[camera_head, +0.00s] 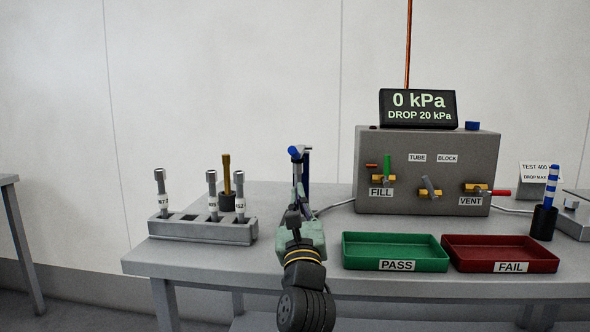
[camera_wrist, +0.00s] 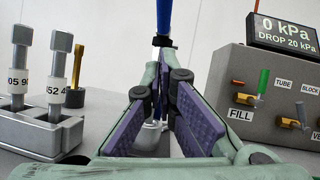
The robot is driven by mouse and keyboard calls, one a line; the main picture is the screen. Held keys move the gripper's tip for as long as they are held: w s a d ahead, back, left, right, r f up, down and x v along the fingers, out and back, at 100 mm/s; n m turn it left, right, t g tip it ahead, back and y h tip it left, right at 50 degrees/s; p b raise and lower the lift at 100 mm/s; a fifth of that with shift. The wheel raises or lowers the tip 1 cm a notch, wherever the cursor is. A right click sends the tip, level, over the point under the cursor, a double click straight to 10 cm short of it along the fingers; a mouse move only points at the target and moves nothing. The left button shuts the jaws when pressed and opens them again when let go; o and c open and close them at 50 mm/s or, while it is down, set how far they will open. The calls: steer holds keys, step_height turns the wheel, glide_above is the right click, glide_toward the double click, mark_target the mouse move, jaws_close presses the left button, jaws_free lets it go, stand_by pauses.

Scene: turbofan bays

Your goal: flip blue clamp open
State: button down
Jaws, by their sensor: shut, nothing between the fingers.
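The blue clamp (camera_head: 297,152) stands upright near the middle of the table in the head view, with a blue handle at its top and a blue post behind. In the wrist view its blue bar (camera_wrist: 164,16) rises straight up beyond my fingers, above a black joint. My gripper (camera_head: 298,190) is in front of the clamp and hides most of its lower part. In the wrist view the fingers of my gripper (camera_wrist: 163,82), with purple pads, are shut with nothing between them. I cannot tell whether the fingertips touch the clamp.
A grey rack (camera_head: 203,231) with labelled cylinders stands left. The grey test box (camera_head: 427,172) with FILL and VENT valves stands right, its display (camera_head: 418,107) reading 0 kPa. A green PASS tray (camera_head: 395,251) and red FAIL tray (camera_head: 500,253) lie at the front right.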

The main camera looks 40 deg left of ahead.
steer(key=p, duration=0.2)
glide_toward(294, 159)
steer(key=r+x, duration=0.1)
steer(key=x, duration=0.3)
steer(key=shift+s+d+f, duration=0.2)
steer(key=shift+s+f, duration=0.05)
steer(key=shift+r, duration=0.15)
